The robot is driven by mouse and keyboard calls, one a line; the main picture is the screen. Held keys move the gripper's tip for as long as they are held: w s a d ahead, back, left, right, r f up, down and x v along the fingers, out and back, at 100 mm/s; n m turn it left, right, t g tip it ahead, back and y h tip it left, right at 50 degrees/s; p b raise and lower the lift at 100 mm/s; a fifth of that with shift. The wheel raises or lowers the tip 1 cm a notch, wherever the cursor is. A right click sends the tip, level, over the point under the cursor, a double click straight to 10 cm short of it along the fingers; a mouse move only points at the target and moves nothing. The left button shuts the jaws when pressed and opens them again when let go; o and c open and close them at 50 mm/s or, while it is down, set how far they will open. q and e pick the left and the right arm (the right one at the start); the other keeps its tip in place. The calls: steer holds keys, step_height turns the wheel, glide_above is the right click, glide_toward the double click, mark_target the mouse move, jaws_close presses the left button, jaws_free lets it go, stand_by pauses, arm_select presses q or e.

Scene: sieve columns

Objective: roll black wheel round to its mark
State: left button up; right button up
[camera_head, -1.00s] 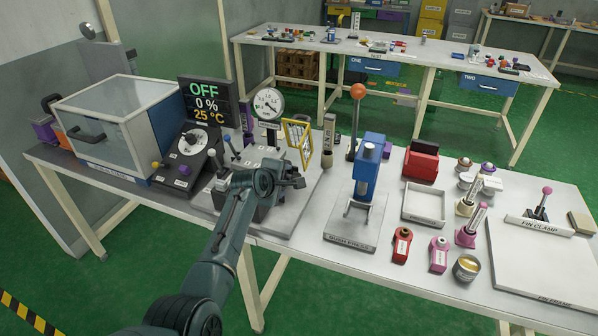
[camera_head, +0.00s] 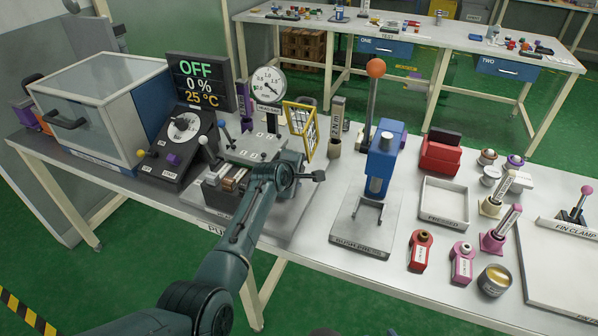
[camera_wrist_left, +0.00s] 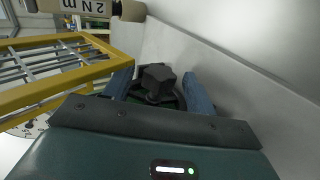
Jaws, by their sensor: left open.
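A black knobbed part (camera_wrist_left: 158,82), which appears to be the black wheel, sits between the two blue-grey fingers of my left gripper (camera_wrist_left: 160,76) in the left wrist view. The fingers are open on either side of it; I cannot tell whether they touch it. A dark round body below the knob is partly hidden by the gripper. In the head view my left gripper (camera_head: 290,176) is at the right side of the grey machine (camera_head: 222,192), and a dark end (camera_head: 318,176) sticks out beyond it. No mark for the wheel can be made out.
A yellow grid frame (camera_head: 301,122) stands close behind the gripper, also large at left in the left wrist view (camera_wrist_left: 60,72). A gauge (camera_head: 268,85) and a "2 Nm" tool (camera_head: 337,125) stand behind. A blue press (camera_head: 384,160) is to the right.

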arm_select(q)
steer(key=c, duration=1)
steer(key=shift+s+f+t+b, duration=0.15)
steer(key=shift+f+t+b, duration=0.15)
steer(key=shift+t+b, duration=0.15)
steer(key=f+t+b, duration=0.1)
steer(key=t+b, duration=0.1)
steer(key=b, duration=0.1)
steer(key=shift+a+h, duration=0.1)
steer(key=shift+h, duration=0.3)
steer(key=t+b, duration=0.1)
steer(key=b, duration=0.3)
steer(key=t+b, duration=0.1)
steer(key=shift+r+t+h+b, duration=0.2)
steer(key=shift+t+h+b, duration=0.1)
steer(key=shift+h, duration=0.1)
steer(key=shift+r, duration=0.2)
arm_select(e)
steer(key=shift+m+t+y, duration=0.5)
steer(key=shift+t+y, duration=0.1)
steer(key=f, duration=0.1)
steer(key=a+f, duration=0.1)
steer(key=w+f, duration=0.1)
steer(key=f, duration=0.1)
steer(key=shift+a, duration=0.25)
arm_select(q)
steer(key=o, duration=1)
arm_select(e)
steer(key=shift+f, duration=0.2)
